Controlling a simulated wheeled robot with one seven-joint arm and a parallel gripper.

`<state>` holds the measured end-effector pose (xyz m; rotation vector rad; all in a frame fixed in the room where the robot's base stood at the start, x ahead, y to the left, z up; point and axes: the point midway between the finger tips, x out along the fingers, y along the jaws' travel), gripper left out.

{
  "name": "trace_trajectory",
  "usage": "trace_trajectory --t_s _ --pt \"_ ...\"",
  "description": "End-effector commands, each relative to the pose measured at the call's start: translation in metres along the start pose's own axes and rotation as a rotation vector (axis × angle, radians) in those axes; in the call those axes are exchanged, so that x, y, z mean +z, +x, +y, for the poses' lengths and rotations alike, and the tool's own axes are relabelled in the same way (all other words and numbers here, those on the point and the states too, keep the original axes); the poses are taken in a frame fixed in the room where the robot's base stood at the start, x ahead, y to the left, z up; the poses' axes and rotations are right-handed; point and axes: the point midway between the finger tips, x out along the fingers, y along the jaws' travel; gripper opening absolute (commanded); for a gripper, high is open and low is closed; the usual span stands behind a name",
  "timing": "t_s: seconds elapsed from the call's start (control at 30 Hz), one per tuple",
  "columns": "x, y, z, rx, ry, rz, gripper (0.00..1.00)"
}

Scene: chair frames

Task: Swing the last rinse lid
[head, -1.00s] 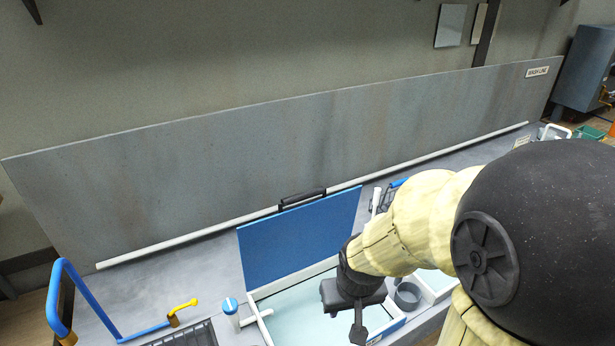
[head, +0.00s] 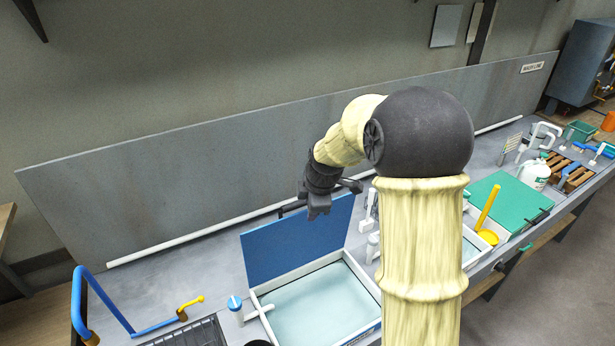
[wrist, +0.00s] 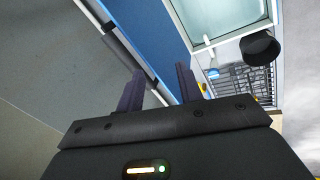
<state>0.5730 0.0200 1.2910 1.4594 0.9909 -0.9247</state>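A blue lid (head: 300,240) stands raised, tilted slightly back, along the rear edge of a white-rimmed basin (head: 258,300) of pale water. Its dark handle (head: 290,207) on the top edge is partly hidden by my gripper. My gripper (head: 318,212) is at the lid's top edge, right of the handle's visible end. In the wrist view, the two fingers (wrist: 160,90) are apart, with the edge of the blue lid (wrist: 165,35) showing between and beyond them. I cannot tell whether a finger touches the lid. A green lid (head: 500,203) lies flat at the right.
A smaller basin (head: 470,250) with a yellow-handled ladle (head: 488,212) is right of my arm. A grey backsplash (head: 180,190) rises behind the counter.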

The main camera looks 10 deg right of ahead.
Motion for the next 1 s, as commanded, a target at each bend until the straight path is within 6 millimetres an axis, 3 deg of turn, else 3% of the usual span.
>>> trace_trajectory --t_s 0.03,0.1,0.27,0.77,1.0 --pt "-0.001 -0.005 0.017 0.008 -0.08 0.008 0.36" --pt "-0.002 -0.006 0.032 0.017 -0.188 0.016 0.36" --pt "-0.004 -0.004 0.05 0.034 -0.331 0.027 0.36" --pt "-0.006 -0.003 0.051 0.035 -0.355 0.029 0.36" --pt "-0.007 0.01 0.05 0.034 -0.354 0.03 0.36"
